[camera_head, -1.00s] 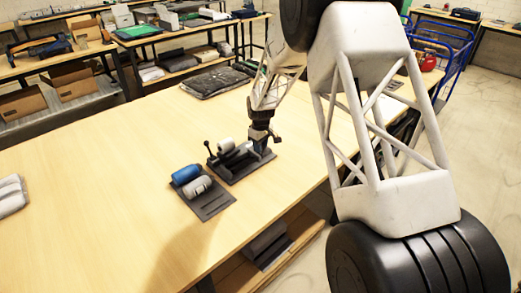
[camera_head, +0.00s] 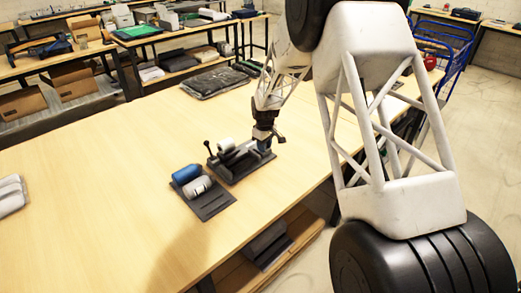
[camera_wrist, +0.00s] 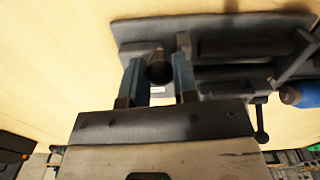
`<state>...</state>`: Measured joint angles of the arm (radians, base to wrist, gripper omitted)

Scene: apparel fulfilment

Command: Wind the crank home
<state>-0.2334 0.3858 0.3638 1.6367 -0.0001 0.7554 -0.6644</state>
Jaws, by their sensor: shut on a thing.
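A dark winding device (camera_head: 236,170) sits on the wooden table, with a white roll (camera_head: 226,144) on it. It also shows in the wrist view as a dark base (camera_wrist: 130,31) with bars along it. My gripper (camera_head: 264,148) points down at the right end of the device. In the wrist view, the two blue-grey fingers of my gripper (camera_wrist: 158,75) are shut on a dark round crank knob (camera_wrist: 159,66), one finger on each side. The crank's arm below the knob is mostly hidden.
A thin lever with a ball end (camera_head: 207,144) stands at the device's left end. A dark tray (camera_head: 214,206) with a blue roll (camera_head: 186,174) and a white roll (camera_head: 197,187) lies in front. Folded dark garments (camera_head: 216,80) lie behind. The table's left side is mostly clear.

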